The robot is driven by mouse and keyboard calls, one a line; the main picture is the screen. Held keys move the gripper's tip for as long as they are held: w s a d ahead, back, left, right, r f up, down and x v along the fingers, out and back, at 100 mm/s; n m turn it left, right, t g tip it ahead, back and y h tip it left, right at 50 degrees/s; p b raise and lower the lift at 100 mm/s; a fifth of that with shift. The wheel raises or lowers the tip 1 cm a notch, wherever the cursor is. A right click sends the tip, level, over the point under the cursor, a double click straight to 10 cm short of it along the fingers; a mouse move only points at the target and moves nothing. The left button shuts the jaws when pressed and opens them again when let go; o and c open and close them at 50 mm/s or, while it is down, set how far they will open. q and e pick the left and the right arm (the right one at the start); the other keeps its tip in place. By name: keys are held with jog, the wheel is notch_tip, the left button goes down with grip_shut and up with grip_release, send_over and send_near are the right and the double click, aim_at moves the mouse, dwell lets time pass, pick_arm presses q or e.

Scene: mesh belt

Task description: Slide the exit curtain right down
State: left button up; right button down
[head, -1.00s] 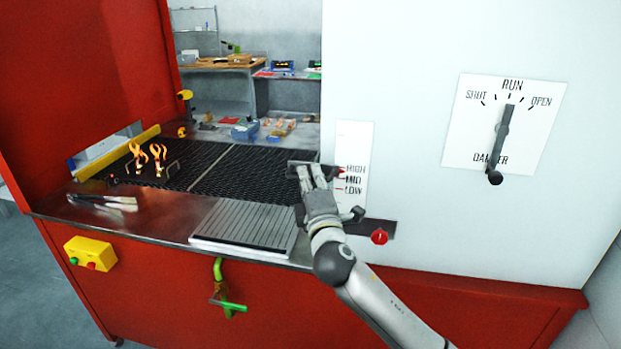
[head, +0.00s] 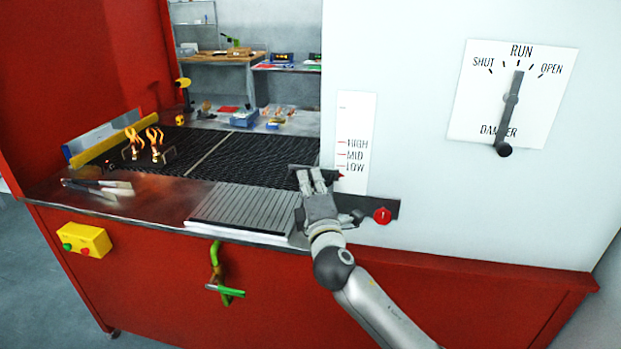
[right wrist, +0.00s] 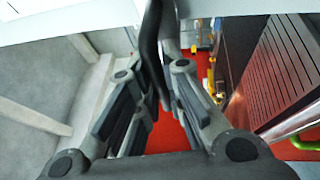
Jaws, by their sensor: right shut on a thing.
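The exit curtain's dark handle bar (head: 299,168) sits at the right end of the belt opening, beside the white wall. Its small red pointer (head: 341,175) is just below the LOW mark on the white scale (head: 356,115), which reads HIGH, MID, LOW. My right gripper (head: 312,182) is shut on the handle, and its fingers hide part of it. In the right wrist view a dark bar (right wrist: 152,45) stands between the fingers. The curtain sheet itself cannot be made out. My left gripper is not in view.
A ribbed plate (head: 240,210) lies in front, with tongs (head: 98,187) on the ledge. A red knob (head: 382,215) is close right of my gripper. A lever dial (head: 512,95) is higher right.

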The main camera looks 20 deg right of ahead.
jog(key=shift+f+b, duration=0.7)
jog(key=shift+f, duration=1)
jog(key=c, duration=1.5)
grip_release()
jog(key=v, duration=1.2)
